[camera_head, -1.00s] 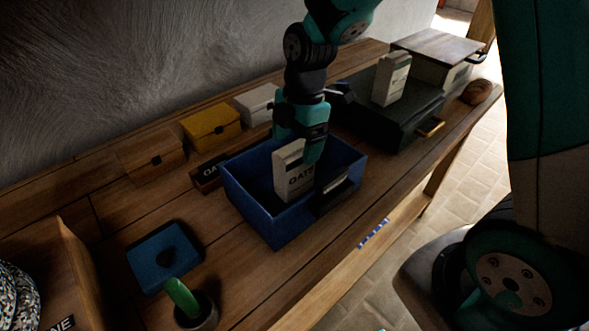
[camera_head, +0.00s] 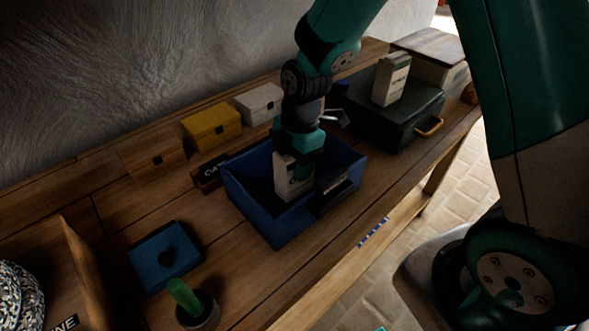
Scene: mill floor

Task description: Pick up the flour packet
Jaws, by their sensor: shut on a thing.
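My gripper (camera_head: 301,168) points down into the blue open-topped bin (camera_head: 253,213) on the wooden bench. It is shut on a pale packet (camera_head: 284,179) inside the bin. The arm and gripper hide part of this packet and its lettering now; a second ago its front read "OATS". Another pale packet (camera_head: 392,82) with a green-marked label stands upright on the dark case (camera_head: 415,118) at the back right, apart from my gripper. Its label is too small to read, so I cannot tell whether it is flour.
A yellow box (camera_head: 211,128) and a white box (camera_head: 258,104) stand along the wall. A blue flat box (camera_head: 164,257) and a potted cactus (camera_head: 190,303) are left of the bin. A wooden crate (camera_head: 88,262) is at the lower left. The bench's front edge runs along the right.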

